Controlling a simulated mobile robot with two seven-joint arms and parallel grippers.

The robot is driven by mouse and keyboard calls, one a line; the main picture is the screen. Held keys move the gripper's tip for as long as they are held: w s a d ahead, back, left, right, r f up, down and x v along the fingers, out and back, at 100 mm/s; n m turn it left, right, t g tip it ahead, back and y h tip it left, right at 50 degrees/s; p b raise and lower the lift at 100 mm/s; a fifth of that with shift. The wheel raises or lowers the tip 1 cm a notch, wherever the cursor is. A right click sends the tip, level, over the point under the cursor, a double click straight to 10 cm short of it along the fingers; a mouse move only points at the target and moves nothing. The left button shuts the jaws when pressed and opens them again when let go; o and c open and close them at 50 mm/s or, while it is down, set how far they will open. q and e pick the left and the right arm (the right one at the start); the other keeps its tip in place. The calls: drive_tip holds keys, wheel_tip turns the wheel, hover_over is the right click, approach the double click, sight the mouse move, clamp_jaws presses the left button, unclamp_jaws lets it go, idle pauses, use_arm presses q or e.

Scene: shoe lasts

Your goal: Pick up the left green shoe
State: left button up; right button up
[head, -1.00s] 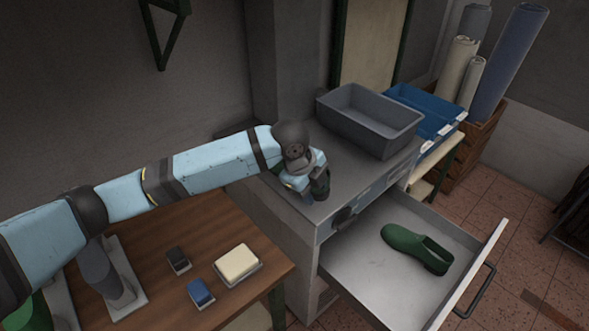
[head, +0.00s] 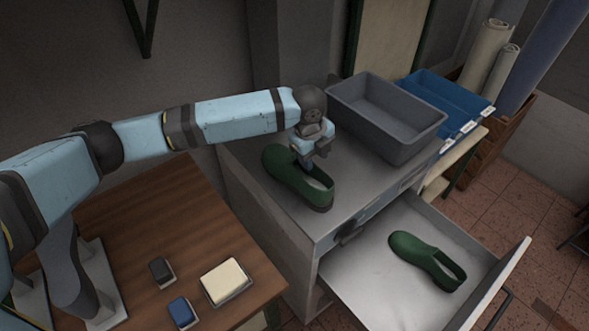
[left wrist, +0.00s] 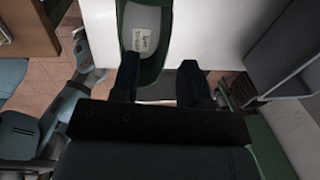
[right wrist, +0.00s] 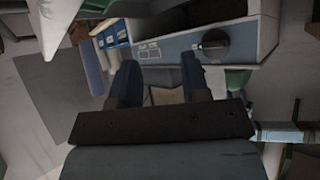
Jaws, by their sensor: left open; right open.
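One green shoe (head: 289,181) lies on the grey cabinet top, its opening toward the right. My left gripper (head: 318,158) is open just above that opening. In the left wrist view the shoe's opening, with a pale insole and label (left wrist: 144,33), lies ahead of the open fingers (left wrist: 158,82). The left finger overlaps the opening and the right finger is outside the shoe's right edge; I cannot tell whether they touch it. A second green shoe (head: 425,259) lies in the open drawer. My right gripper (right wrist: 161,80) is open and empty, seen only in its wrist view.
A grey bin (head: 388,116) stands behind the shoe on the cabinet (head: 235,160), with blue bins (head: 447,101) beyond. The drawer (head: 380,285) juts out at the front. A wooden table (head: 150,225) at left holds a cream block (head: 225,281) and small blue and dark blocks.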

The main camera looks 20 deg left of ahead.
sight(315, 169)
use_arm(q)
drive_tip(key=shift+w+f, duration=0.15)
drive_tip(key=shift+f, duration=0.45)
drive_tip(key=shift+w+f, duration=0.15)
drive_tip(key=shift+f, duration=0.4)
drive_tip(key=f, duration=0.2)
drive_tip(key=f+p, duration=0.1)
drive_tip(key=shift+w+d+f, duration=0.1)
drive_tip(key=shift+w+f, duration=0.15)
drive_tip(key=shift+w, duration=0.05)
drive_tip(key=shift+w+f, duration=0.1)
drive_tip(key=shift+f, duration=0.45)
clamp_jaws()
use_arm(e)
drive_tip(key=shift+w+r, duration=0.3)
drive_tip(key=shift+r, duration=0.3)
